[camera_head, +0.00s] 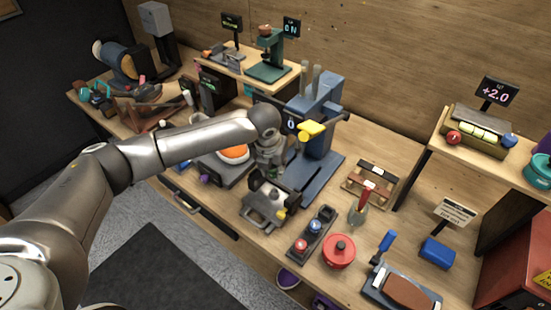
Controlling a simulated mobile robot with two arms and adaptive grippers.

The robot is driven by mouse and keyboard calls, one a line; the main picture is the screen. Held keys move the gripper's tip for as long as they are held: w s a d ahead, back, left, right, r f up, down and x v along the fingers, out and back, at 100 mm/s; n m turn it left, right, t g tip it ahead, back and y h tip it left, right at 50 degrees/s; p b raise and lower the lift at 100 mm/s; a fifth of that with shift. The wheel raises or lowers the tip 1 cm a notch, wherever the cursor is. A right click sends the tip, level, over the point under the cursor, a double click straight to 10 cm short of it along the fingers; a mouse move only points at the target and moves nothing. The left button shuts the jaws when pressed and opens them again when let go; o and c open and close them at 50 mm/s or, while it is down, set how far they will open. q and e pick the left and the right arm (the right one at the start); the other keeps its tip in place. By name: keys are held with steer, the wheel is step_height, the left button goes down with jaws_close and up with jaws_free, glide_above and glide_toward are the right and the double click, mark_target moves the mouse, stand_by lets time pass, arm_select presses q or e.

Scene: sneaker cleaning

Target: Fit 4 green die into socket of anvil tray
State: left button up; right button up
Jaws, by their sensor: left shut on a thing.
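My left gripper (272,168) is in front of the blue press (318,120), above and behind the grey anvil tray (252,212). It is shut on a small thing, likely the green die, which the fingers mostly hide. The anvil tray has a handle at its front and a yellow part at its right side. Its socket is too small to make out clearly. A dark rack (299,248) to the right of the tray holds a red-topped die (301,245) and a blue-topped die (315,227). My right gripper is not in view.
The press's yellow-topped part (311,129) stands close to the right of my gripper. A scale-like plate with an orange thing (234,153) lies to the left. A red pot (339,252) and a wooden rack (371,184) stand to the right.

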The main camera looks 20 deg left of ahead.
mark_target(274, 178)
arm_select(q)
steer(key=shift+w+m, duration=0.2)
steer(key=shift+m, duration=0.1)
steer(key=shift+r, duration=0.1)
steer(key=shift+p, duration=0.45)
steer(key=shift+f+b, duration=0.5)
steer(key=shift+f, duration=0.35)
steer(key=shift+f+b, duration=0.95)
steer(key=shift+f, duration=1.1)
